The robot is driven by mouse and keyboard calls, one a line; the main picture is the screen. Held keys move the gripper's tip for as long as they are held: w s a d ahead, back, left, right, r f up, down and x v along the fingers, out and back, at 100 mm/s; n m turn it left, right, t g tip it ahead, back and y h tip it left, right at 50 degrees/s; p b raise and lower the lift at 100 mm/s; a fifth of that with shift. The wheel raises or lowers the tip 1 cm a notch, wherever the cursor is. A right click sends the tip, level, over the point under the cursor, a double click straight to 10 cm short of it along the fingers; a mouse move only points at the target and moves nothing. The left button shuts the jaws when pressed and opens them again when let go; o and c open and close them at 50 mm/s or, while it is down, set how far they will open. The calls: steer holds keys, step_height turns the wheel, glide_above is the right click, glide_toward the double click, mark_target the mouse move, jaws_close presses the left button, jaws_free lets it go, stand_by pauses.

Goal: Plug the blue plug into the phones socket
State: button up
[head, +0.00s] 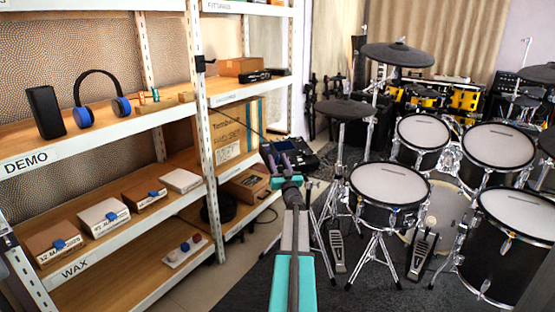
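My gripper (279,162) is at the end of my arm, in the middle of the head view. Its two greyish-purple fingers point away from me, in front of a dark drum module (306,158). Whether they touch the module or hold anything is too small to tell. I cannot make out the blue plug or the phones socket. A thin dark cable (252,133) slants down toward the module area. Headphones with blue ear cups (122,106) stand on the DEMO shelf at the left.
The DEMO shelf (28,147) also holds a black speaker (45,112) and small orange and teal pieces (148,96). The drum kit (389,184), with stands and pedals, crowds the right.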

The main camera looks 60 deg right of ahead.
steer(key=p+v, duration=0.1)
steer(key=v, duration=1.1)
steer(key=shift+w+r+p, duration=0.1)
steer(key=shift+r+p, duration=0.05)
steer(key=shift+p, duration=0.15)
stand_by(0.7)
